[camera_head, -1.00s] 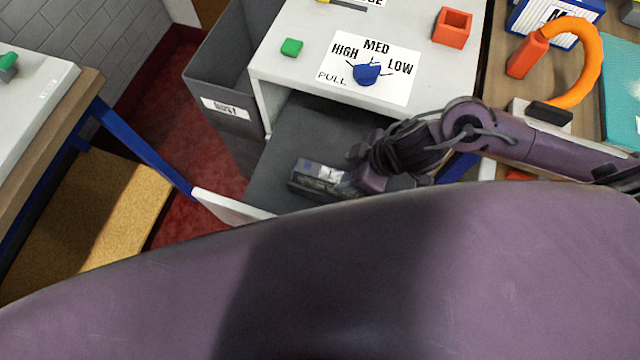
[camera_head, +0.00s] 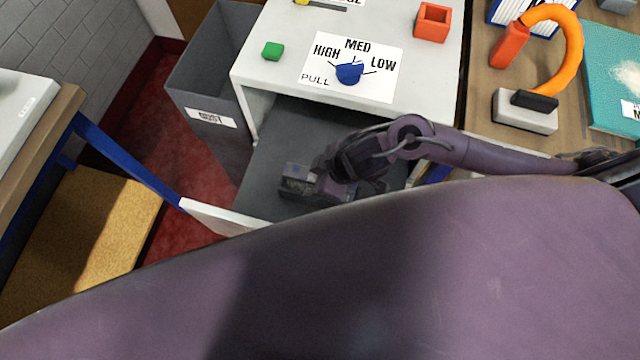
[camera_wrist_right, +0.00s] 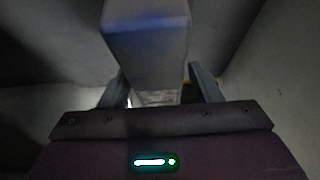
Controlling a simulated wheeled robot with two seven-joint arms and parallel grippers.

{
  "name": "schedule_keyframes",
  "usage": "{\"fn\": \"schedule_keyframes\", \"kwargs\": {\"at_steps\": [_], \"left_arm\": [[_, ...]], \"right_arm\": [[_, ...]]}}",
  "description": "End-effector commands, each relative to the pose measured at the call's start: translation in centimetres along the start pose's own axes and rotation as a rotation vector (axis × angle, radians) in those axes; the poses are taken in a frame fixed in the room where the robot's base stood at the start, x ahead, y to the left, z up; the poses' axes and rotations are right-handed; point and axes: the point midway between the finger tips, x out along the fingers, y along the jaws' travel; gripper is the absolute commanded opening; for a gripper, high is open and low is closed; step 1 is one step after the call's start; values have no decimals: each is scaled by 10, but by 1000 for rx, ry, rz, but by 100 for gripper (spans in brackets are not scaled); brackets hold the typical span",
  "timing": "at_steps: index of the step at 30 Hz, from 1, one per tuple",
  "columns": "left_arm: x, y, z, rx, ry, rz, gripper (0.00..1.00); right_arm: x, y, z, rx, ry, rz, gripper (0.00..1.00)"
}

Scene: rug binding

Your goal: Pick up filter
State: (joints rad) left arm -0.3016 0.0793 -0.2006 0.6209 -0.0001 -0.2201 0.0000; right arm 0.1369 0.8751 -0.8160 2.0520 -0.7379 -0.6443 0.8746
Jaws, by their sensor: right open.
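A grey box-shaped block that looks like the filter (camera_head: 296,179) sits on the dark floor of the open drawer (camera_head: 262,195). My right gripper (camera_head: 318,184) reaches into the drawer from the right and is at the block, its jaws apart. In the right wrist view, the block (camera_wrist_right: 146,45) stretches forward from between the two open fingers (camera_wrist_right: 158,88). Contact with the fingers cannot be told. My left gripper is not in view.
The white unit (camera_head: 275,85) overhangs the drawer, with a blue knob (camera_head: 349,72) on top. The drawer's white front panel (camera_head: 218,216) is at the near left. A grey bin (camera_head: 209,85) stands left. My own purple arm hides the foreground.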

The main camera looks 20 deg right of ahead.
Motion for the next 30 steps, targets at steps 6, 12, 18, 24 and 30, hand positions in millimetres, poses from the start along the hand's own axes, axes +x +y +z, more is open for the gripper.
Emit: {"fn": "schedule_keyframes", "kwargs": {"at_steps": [6, 12, 18, 24, 30], "left_arm": [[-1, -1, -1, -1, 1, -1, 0], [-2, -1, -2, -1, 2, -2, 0], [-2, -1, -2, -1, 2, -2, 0], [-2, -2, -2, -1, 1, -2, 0], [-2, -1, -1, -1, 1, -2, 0]], "right_arm": [[1, 0, 1, 0, 0, -1, 57], [4, 0, 2, 1, 0, -1, 57], [4, 0, 3, 0, 0, -1, 57], [4, 0, 3, 0, 0, -1, 44], [4, 0, 3, 0, 0, 0, 18]]}}
